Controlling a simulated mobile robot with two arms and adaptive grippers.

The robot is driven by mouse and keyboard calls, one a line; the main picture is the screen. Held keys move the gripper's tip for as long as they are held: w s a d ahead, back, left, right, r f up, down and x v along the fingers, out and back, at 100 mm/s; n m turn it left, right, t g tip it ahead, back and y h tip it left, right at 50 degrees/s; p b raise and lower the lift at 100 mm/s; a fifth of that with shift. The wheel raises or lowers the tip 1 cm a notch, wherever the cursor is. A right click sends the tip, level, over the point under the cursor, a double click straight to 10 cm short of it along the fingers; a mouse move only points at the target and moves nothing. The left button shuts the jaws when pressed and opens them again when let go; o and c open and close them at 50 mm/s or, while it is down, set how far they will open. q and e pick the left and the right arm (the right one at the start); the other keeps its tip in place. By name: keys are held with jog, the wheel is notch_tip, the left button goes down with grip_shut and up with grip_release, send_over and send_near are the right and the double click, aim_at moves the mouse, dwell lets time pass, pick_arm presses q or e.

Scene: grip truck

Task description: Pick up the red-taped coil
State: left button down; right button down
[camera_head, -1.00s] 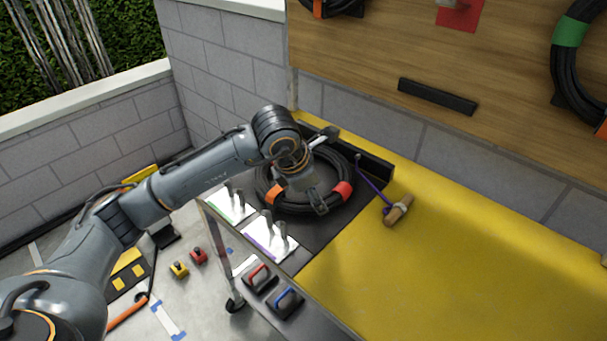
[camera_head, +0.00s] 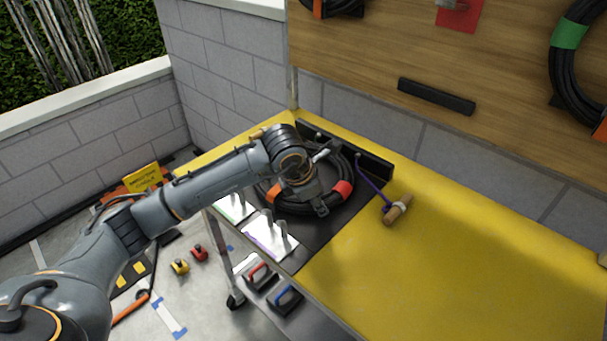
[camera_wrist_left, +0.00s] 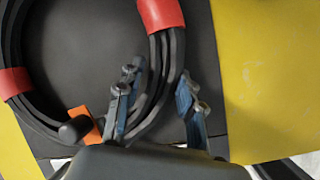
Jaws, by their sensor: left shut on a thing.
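The black coil with red tape (camera_head: 342,190) lies on the dark mat (camera_head: 345,222) at the back left of the yellow bench. Orange tape also shows on its left side. My left gripper (camera_head: 319,206) is down at the coil's near side. In the left wrist view the coil (camera_wrist_left: 168,62) passes between its two fingers (camera_wrist_left: 158,97), close to a red-taped stretch, and the gripper is shut on it. The arm hides part of the coil in the head view. My right gripper is not in view.
A purple cord with a wooden handle (camera_head: 398,210) lies right of the coil. Metal pegs on white plates (camera_head: 268,237) stand at its near left. A black raised strip (camera_head: 350,148) runs behind it. The yellow bench top (camera_head: 460,260) is clear to the right.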

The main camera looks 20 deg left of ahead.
pick_arm(q)
jog(key=shift+w+r, duration=0.15)
jog(key=shift+r, duration=0.5)
notch_tip(320, 180, up, 2)
jog(key=shift+r+b, duration=0.15)
jog(key=shift+b, duration=0.45)
jog(key=s+a+r+b, duration=0.2)
jog(key=s+a+r, duration=0.4)
jog(key=s+r, duration=0.3)
jog(key=shift+s+a+r+b, duration=0.3)
jog(key=shift+s+a+r, duration=0.05)
jog(key=shift+s, duration=1.4)
